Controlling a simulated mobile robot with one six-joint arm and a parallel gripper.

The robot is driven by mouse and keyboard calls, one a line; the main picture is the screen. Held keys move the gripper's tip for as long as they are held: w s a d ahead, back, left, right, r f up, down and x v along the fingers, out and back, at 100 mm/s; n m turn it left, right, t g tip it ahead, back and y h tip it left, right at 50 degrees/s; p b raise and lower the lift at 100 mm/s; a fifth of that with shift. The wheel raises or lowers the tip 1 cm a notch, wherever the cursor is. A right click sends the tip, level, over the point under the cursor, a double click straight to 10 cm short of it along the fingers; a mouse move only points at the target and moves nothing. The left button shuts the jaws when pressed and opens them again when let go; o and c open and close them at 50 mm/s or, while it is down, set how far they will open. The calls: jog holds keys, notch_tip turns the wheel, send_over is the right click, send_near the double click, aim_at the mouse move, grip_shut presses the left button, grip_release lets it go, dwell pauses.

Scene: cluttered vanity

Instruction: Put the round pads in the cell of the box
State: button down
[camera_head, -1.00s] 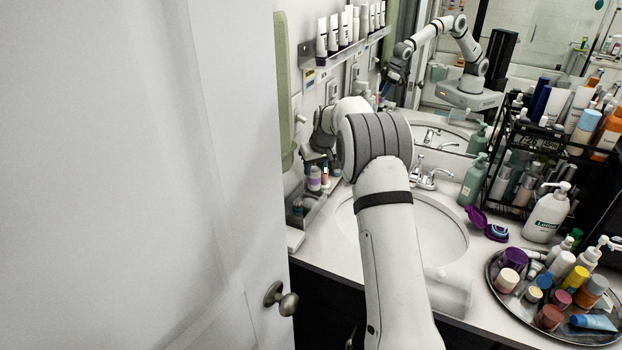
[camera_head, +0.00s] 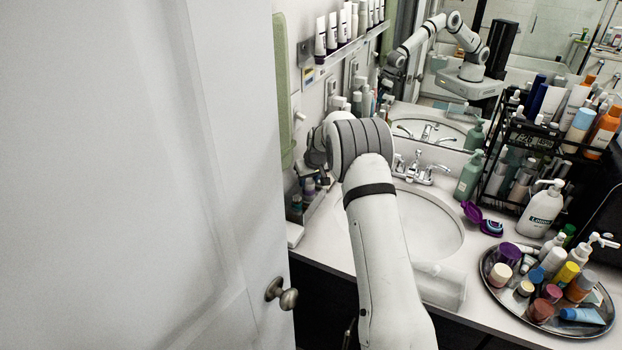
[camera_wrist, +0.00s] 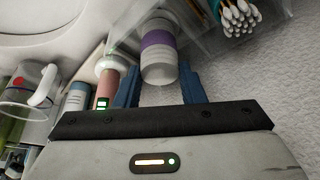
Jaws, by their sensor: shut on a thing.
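A short, pale round stack with a purple band, which looks like the round pads (camera_wrist: 158,50), is between the blue fingers of my gripper (camera_wrist: 160,76) in the wrist view. The fingers are shut on it from both sides. A clear-walled box (camera_wrist: 203,42) is beside and beyond it, with cotton swabs (camera_wrist: 238,16) in one cell. I cannot tell whether the pads are over a cell or inside its walls.
Bottles (camera_wrist: 75,98) and a clear cup (camera_wrist: 32,88) stand left of the gripper in the wrist view. In the head view, the sink (camera_head: 425,225) lies right of the arm, a tray of cosmetics (camera_head: 497,293) at right, and a door (camera_head: 150,180) at left.

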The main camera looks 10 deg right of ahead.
jog(key=shift+f, duration=0.25)
jog(key=c, duration=1.2)
grip_release()
jog(key=shift+r, duration=0.1)
